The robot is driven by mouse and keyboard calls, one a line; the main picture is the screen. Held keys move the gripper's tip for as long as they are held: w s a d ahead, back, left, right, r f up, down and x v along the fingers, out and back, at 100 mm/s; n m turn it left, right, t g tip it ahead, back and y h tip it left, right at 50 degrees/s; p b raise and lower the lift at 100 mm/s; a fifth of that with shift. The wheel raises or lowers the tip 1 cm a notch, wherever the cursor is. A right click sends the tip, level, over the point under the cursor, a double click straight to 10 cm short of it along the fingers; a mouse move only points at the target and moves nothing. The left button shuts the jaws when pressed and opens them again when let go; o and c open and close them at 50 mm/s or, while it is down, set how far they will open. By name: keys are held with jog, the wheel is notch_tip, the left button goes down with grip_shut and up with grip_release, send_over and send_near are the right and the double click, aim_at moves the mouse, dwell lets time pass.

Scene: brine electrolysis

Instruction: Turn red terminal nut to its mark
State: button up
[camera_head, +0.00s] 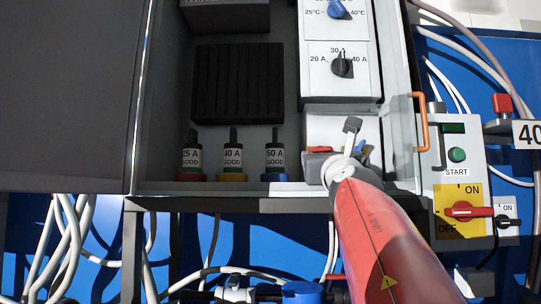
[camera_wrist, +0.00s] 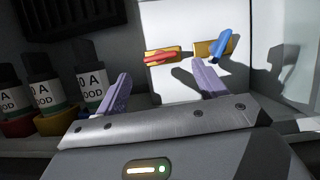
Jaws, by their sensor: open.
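The red terminal nut (camera_wrist: 162,57) is a winged bar on a brass-coloured base on a white panel, lying nearly level in the wrist view. It also shows in the head view (camera_head: 319,150), left of my arm's end. The blue terminal nut (camera_wrist: 220,47) stands to its right, its wing steeply tilted. My gripper (camera_wrist: 162,80) is open and empty, its two pale purple fingers apart. In the wrist view the red nut appears between and beyond the fingertips, with no contact visible. I cannot make out the nut's mark.
Three labelled fuses, 25 A (camera_head: 191,157), 40 A (camera_head: 232,157) and 50 A (camera_head: 275,157), stand to the left inside the cabinet. A panel with a black dial (camera_head: 342,65) is above. An orange handle (camera_head: 421,122) projects at the right. The cabinet's front lip runs below.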

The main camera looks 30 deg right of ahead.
aim_at(321, 150)
jog(key=p+x, duration=0.2)
jog(key=x, duration=0.6)
jog(key=shift+s, duration=0.1)
jog(key=c, duration=1)
jog(key=shift+r+m+p, duration=0.15)
jog(key=shift+m+p, duration=0.25)
jog(key=shift+p, duration=0.5)
jog(key=shift+f+h, duration=0.2)
jog(key=shift+h, duration=0.2)
